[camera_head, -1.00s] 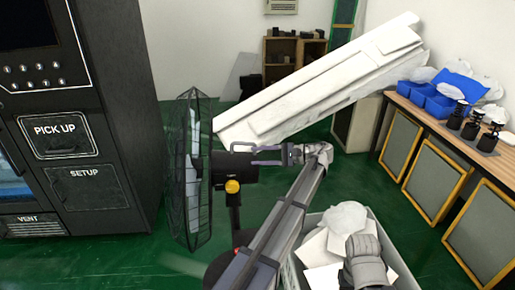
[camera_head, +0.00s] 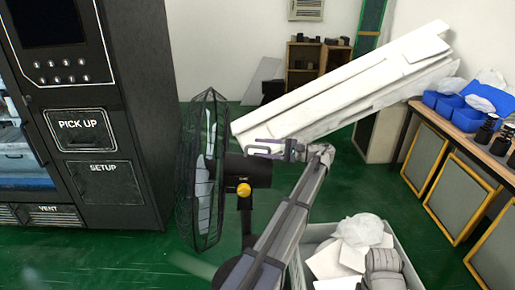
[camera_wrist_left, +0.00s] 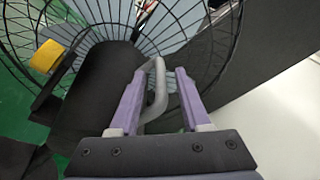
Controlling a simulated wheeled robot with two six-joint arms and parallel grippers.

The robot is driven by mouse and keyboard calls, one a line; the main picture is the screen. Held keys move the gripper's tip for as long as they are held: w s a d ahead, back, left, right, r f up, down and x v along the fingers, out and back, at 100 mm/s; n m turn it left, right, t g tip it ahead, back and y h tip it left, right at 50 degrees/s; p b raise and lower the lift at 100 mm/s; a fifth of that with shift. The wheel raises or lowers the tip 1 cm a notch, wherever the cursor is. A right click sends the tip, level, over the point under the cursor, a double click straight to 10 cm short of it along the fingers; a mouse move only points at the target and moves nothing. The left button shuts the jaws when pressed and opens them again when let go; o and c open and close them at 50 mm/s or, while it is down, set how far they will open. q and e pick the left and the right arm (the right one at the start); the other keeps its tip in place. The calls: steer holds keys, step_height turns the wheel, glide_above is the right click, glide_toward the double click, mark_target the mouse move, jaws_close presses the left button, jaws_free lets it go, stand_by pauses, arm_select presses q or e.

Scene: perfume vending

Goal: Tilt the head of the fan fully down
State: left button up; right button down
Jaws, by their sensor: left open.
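The fan stands in the middle left of the head view, its black wire cage (camera_head: 203,170) facing left towards the vending machine. Its head looks about level. Behind the cage are the black motor housing (camera_head: 248,171) and a yellow knob (camera_head: 244,190). My left gripper (camera_head: 262,149) is at the back of the housing, near its top. My right gripper is not in view.
A black vending machine (camera_head: 140,130) stands close left of the fan. A white crate (camera_head: 298,268) with pale packaging is right of my left arm. Long white panels (camera_head: 340,90) lean behind. A wooden bench (camera_head: 450,133) with blue bins runs along the right.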

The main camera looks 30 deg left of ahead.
arm_select(q)
steer(key=shift+x, duration=0.95)
jaws_close()
stand_by(0.8)
